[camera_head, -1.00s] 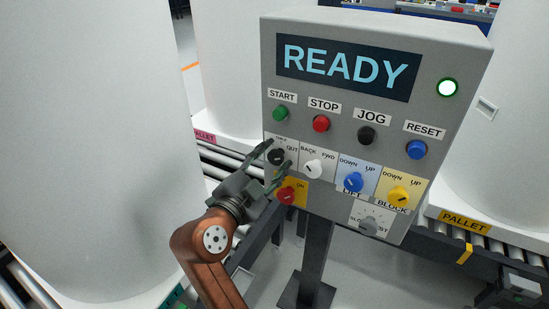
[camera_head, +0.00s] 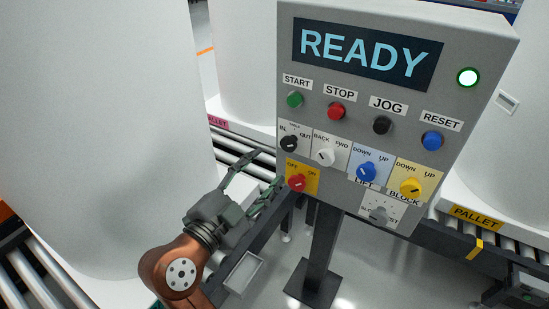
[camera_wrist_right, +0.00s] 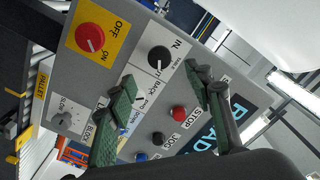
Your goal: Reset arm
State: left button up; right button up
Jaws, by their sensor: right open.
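My right gripper (camera_head: 268,170) is open and empty, just left of the grey control panel (camera_head: 462,55) in the head view. Its two fingers are spread, apart from the black IN/OUT knob (camera_head: 289,144) and the red OFF/ON knob (camera_head: 297,182). In the right wrist view the open fingers (camera_wrist_right: 160,78) point toward the panel, with the black knob (camera_wrist_right: 159,59) showing between and beyond them. The red knob (camera_wrist_right: 90,38) is at upper left there. The display (camera_head: 366,55) reads READY and the lamp (camera_head: 468,77) is lit. My left gripper is not in view.
START (camera_head: 294,99), STOP (camera_head: 336,111), JOG (camera_head: 382,125) and RESET (camera_head: 432,140) buttons line the panel above white, blue and yellow knobs. A post (camera_head: 321,245) carries the panel. Large white tanks (camera_head: 95,130) stand left and right, near roller conveyors.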

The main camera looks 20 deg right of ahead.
jog(key=shift+s+a, duration=0.4)
jog(key=shift+a, duration=0.1)
jog(key=shift+f, duration=0.1)
